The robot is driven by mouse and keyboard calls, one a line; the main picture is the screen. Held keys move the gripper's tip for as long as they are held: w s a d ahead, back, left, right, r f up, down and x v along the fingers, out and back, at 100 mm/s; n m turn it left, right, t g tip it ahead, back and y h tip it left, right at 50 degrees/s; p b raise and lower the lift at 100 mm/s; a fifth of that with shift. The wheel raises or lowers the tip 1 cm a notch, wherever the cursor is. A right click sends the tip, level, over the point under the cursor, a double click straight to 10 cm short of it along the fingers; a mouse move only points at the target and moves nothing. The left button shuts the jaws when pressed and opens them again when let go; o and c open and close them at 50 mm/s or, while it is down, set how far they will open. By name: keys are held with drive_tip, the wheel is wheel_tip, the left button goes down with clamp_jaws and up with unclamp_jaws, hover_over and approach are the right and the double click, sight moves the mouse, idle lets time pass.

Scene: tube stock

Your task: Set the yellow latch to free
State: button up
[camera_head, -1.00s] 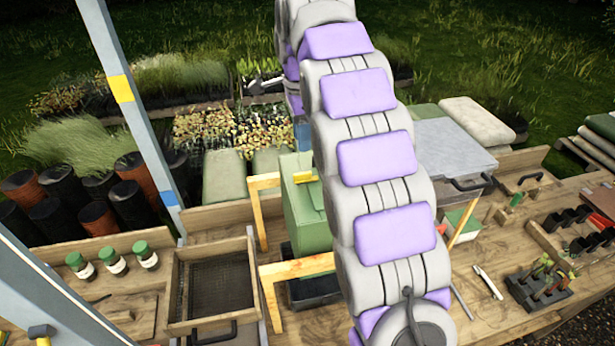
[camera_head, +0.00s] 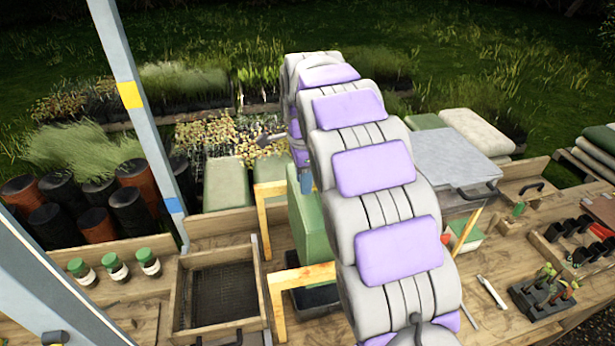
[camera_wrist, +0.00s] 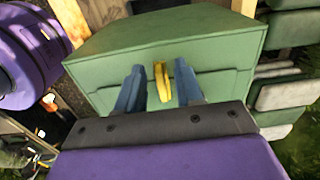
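The yellow latch (camera_wrist: 161,82) shows in the wrist view as an upright yellow piece on the front of a green box (camera_wrist: 110,50). My gripper (camera_wrist: 160,92) is open, with one blue finger on each side of the upright piece. A gap shows on the left; contact on the right cannot be told. In the head view the green box (camera_head: 312,225) is partly behind my arm, and the latch is hidden there.
Wooden posts (camera_head: 277,305) stand close to the green box. A mesh-bottomed wooden tray (camera_head: 175,285) and several green-capped bottles (camera_head: 115,267) are to the left. A grey-lidded box (camera_head: 450,160) and dark racks (camera_head: 545,300) are to the right.

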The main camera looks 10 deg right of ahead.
drive_tip(key=shift+a, duration=0.3)
drive_tip(key=d, duration=0.3)
drive_tip(key=shift+d, duration=0.1)
drive_tip(key=c, duration=0.4)
drive_tip(key=shift+d, duration=0.4)
drive_tip(key=shift+c, duration=1.3)
drive_tip(key=shift+a+r, duration=0.1)
drive_tip(key=shift+a, duration=1.3)
clamp_jaws()
drive_tip(key=shift+d, duration=0.15)
drive_tip(key=shift+d, duration=0.1)
